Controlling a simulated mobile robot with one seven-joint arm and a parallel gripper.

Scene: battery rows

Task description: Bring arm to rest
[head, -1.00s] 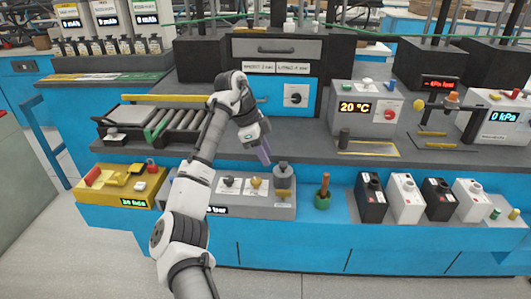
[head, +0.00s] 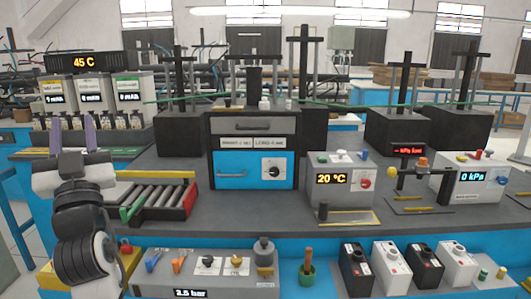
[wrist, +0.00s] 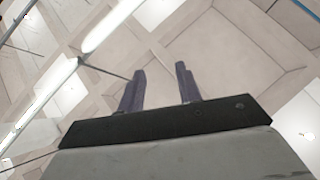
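My gripper (head: 72,134) is raised at the left of the head view, its two purple-grey fingers pointing up. In the wrist view the fingers (wrist: 160,88) stand apart with nothing between them, and only the ceiling lies beyond. My arm (head: 85,240) stands folded upright at the lower left, in front of the bench. It hides part of the bench's left side and part of the yellow box (head: 125,256).
The roller rack (head: 155,200), the cabinet with two drawers (head: 253,150) and the 20 °C box (head: 340,188) stand on the grey bench. The 2.5 bar panel (head: 205,275), a green cup (head: 307,277) and several black and white boxes line the front ledge.

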